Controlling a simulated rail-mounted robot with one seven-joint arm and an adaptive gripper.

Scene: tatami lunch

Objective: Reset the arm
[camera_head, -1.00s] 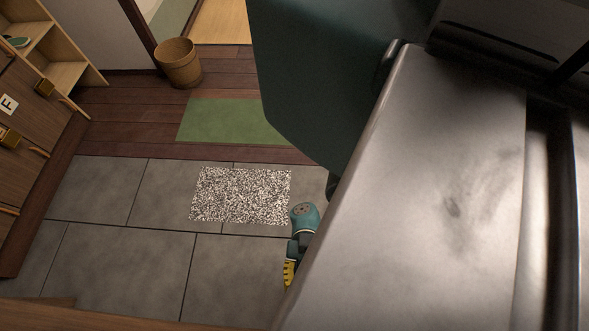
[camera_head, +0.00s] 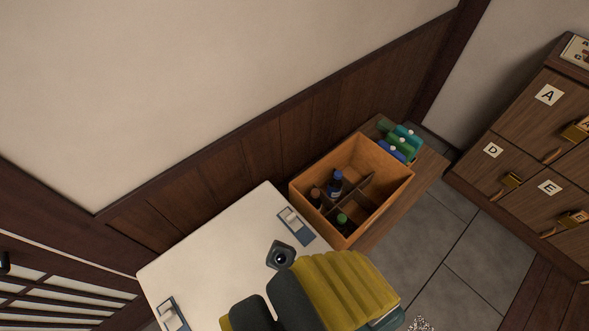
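My gripper (camera_head: 318,292) shows at the bottom centre, close to the camera. It has a yellow ribbed part and dark grey rounded parts, with a bit of teal at the lower right. A small dark piece with a round lens-like face (camera_head: 280,256) shows just above it. The gripper appears in front of a white flat surface (camera_head: 215,262). Its lower portion is cut off by the picture edge. Its fingertips are not clear, so I cannot tell whether it is open or shut, or whether it holds anything.
A wooden box (camera_head: 400,181) with dividers holds several small bottles, on a wooden bench (camera_head: 428,172) beside blue and green items (camera_head: 403,143). Latch-like pieces (camera_head: 296,226) lie on the white surface. Labelled drawers (camera_head: 520,160) stand right. Grey tiled floor (camera_head: 420,235) is open between.

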